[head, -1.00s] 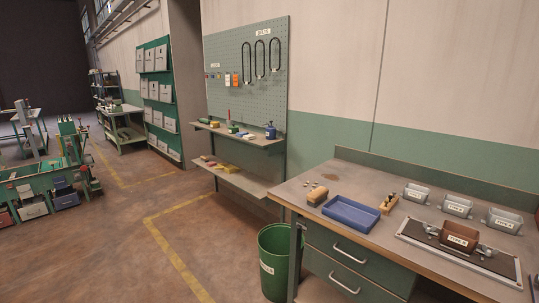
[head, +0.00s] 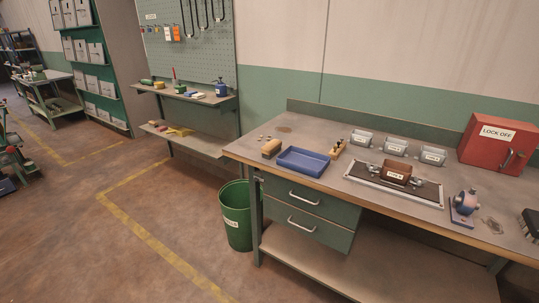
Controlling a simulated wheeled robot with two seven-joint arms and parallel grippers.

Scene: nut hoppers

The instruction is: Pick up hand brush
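No gripper of mine is in the head view. A tan wooden block-shaped thing (head: 272,147) with a darker underside lies on the workbench (head: 350,205), near its left end and just left of a blue tray. It looks like it may be the hand brush, but it is too small to be certain. A dark thing (head: 531,222) at the right edge of the view is cut off, and I cannot tell what it is.
The bench also holds a blue tray (head: 303,160), grey bins (head: 396,145), a fixture plate (head: 394,184) with a brown bin and a red lock-off box (head: 496,143). A green bucket (head: 237,217) stands at the bench's left leg. The floor at left is open.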

